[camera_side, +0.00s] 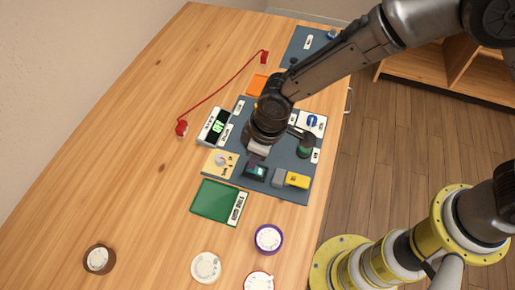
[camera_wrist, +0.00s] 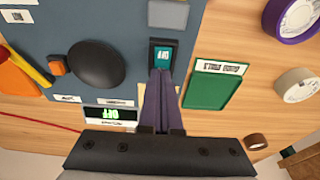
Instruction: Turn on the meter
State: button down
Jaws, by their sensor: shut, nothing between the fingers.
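The meter, a white box with a dark screen (camera_side: 217,125), stands at the left edge of the blue-grey panel (camera_side: 290,160). Its screen shows green lettering that looks like OFF; it also shows in the wrist view (camera_wrist: 110,113). A black switch with a teal face (camera_side: 256,172) sits near the panel's front edge and shows in the wrist view (camera_wrist: 162,55). My gripper (camera_side: 257,158) points down just behind the switch. In the wrist view its closed fingers (camera_wrist: 161,72) reach the switch's lower edge and hide part of it. I cannot tell whether they touch.
A grey-and-yellow block (camera_side: 297,180) is right of the switch. A black dome (camera_wrist: 96,63) rises beside my fingers. A red cable (camera_side: 215,92) lies left on the table.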

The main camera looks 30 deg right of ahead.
jog(key=shift+f, duration=0.3)
jog(key=shift+w+a+f, duration=0.1)
jog(key=shift+a+f, duration=0.05)
jog(key=shift+f, duration=0.1)
dwell(0.4)
jog(key=shift+s+d, duration=0.6)
jog(key=shift+d, duration=0.05)
jog(key=shift+r, duration=0.15)
